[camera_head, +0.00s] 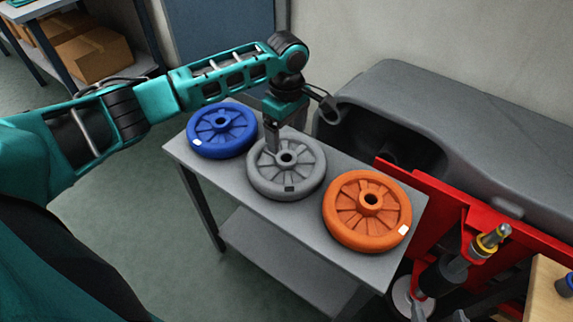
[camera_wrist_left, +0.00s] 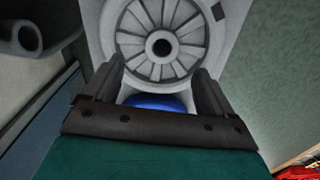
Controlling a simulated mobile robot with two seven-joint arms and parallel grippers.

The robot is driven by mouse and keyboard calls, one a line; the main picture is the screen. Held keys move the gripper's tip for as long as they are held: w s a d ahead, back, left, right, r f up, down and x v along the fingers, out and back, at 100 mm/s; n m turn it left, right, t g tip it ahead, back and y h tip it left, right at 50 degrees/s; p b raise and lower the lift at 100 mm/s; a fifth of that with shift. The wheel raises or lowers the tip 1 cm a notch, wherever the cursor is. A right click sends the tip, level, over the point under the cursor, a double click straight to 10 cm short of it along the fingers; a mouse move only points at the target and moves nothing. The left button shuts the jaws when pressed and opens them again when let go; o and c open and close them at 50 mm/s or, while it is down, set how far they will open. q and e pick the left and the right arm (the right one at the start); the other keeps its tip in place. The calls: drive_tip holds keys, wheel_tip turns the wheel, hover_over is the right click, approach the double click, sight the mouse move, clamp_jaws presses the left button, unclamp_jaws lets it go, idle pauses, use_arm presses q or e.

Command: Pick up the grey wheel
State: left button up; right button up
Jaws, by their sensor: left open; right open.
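The grey wheel (camera_head: 261,180) lies flat on the grey table, in the middle of a row of three wheels. In the left wrist view the grey wheel (camera_wrist_left: 160,68) shows hub and spokes beyond the two spread fingers of my left gripper (camera_wrist_left: 158,75). Nothing is held between them. I cannot tell whether a finger touches the wheel. My right gripper is not in view.
A blue wheel (camera_head: 222,129) lies left of the grey one and an orange wheel (camera_head: 345,223) right of it, both close by on the table (camera_head: 300,226). A grey scrubber tank (camera_head: 455,120) and a red frame (camera_head: 430,190) stand close behind and to the right.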

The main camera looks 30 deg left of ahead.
sight(286, 153)
use_arm(q)
drive_tip(key=f+b, duration=0.1)
drive_tip(key=f, duration=0.6)
drive_tip(key=shift+s, duration=0.2)
drive_tip(key=shift+c, duration=0.4)
clamp_jaws()
drive_tip(key=shift+r, duration=0.1)
